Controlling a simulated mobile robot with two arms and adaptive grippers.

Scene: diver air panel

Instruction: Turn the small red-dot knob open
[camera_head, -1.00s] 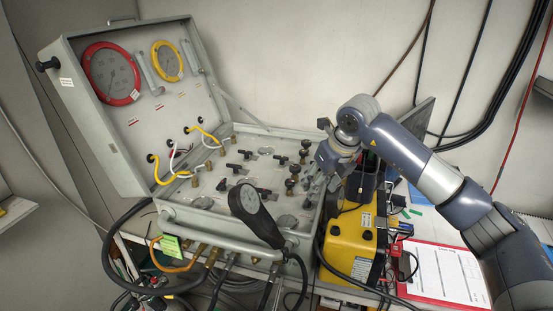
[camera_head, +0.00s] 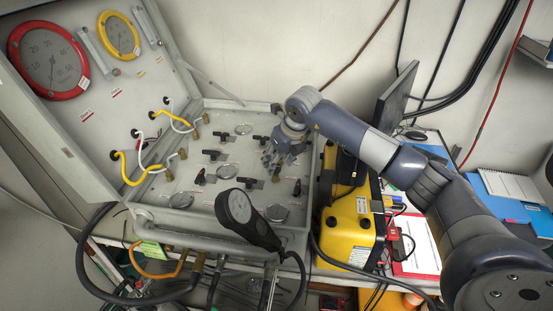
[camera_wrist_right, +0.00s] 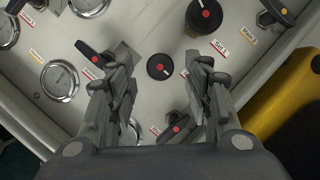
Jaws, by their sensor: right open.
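A small round black knob with a red dot (camera_wrist_right: 160,66) sits on the grey panel in the right wrist view. It lies between and beyond the fingertips of my right gripper (camera_wrist_right: 160,88), which is open with a finger to each side and nothing held. In the head view, my right gripper (camera_head: 276,160) reaches down over the right part of the open case's panel (camera_head: 200,190) and hides what is under it. A larger black knob with a red dot (camera_wrist_right: 204,16) stands farther off. My left gripper is not in view.
Black lever handles with red dots flank the small knob, one at upper left (camera_wrist_right: 94,53) and one at lower right (camera_wrist_right: 178,128). A black handheld gauge (camera_head: 240,208) leans over the case's front edge. A yellow unit (camera_head: 349,222) stands right of the case.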

